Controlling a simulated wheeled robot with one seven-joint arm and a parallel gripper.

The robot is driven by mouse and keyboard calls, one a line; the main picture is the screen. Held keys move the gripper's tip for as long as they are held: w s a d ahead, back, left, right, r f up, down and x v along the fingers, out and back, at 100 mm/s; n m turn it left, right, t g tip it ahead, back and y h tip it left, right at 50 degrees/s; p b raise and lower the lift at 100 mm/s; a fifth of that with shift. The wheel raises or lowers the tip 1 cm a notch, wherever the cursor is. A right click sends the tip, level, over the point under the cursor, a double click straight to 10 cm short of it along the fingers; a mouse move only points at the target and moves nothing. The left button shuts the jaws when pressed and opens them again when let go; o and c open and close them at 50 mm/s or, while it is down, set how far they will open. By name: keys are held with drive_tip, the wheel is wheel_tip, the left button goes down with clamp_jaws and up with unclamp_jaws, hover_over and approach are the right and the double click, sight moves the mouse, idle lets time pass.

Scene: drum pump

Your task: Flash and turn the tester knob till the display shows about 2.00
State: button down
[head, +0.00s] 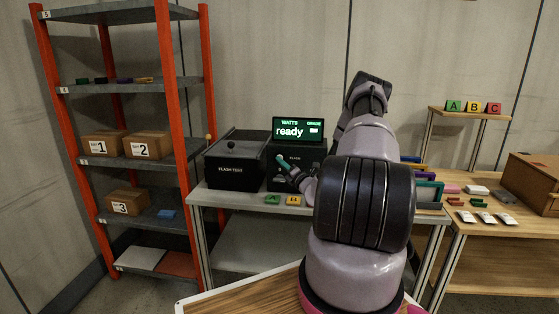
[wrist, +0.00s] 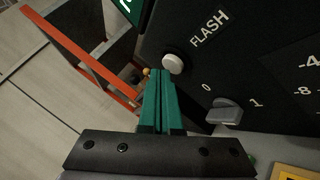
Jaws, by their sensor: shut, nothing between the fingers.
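The tester (head: 291,154) is a black box on the grey bench. Its display (head: 298,130) reads "ready" in white under green "WATTS" and "GRADE" labels. In the wrist view its panel shows a round white button (wrist: 173,63) beside the word FLASH and a grey knob (wrist: 225,112) between 0 and 1. Part of a scale with -4 and -8 shows at the right edge; no knob is visible there. My gripper (wrist: 160,73) has green fingers shut together and empty. Their tips are close by the white button; contact cannot be told. It also shows in the head view (head: 281,161) at the tester's front.
A black FLASH-TEST box (head: 236,160) stands left of the tester. Green A and yellow B blocks (head: 293,200) lie at the bench front. An orange-post shelf (head: 172,90) holds numbered cartons at left. A wooden table (head: 480,228) with small items is at right.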

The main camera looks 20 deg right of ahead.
drive_tip(key=shift+w+d, duration=0.25)
drive_tip(key=shift+w, duration=0.2)
idle(0.6)
drive_tip(key=shift+s, duration=0.15)
drive_tip(key=shift+s+a, duration=0.45)
drive_tip(key=shift+s, duration=0.2)
drive_tip(key=shift+s+a, duration=0.1)
drive_tip(key=shift+s+a, duration=0.7)
drive_tip(key=shift+s, duration=0.3)
drive_tip(key=shift+s+a, duration=0.65)
drive_tip(key=shift+s, duration=0.35)
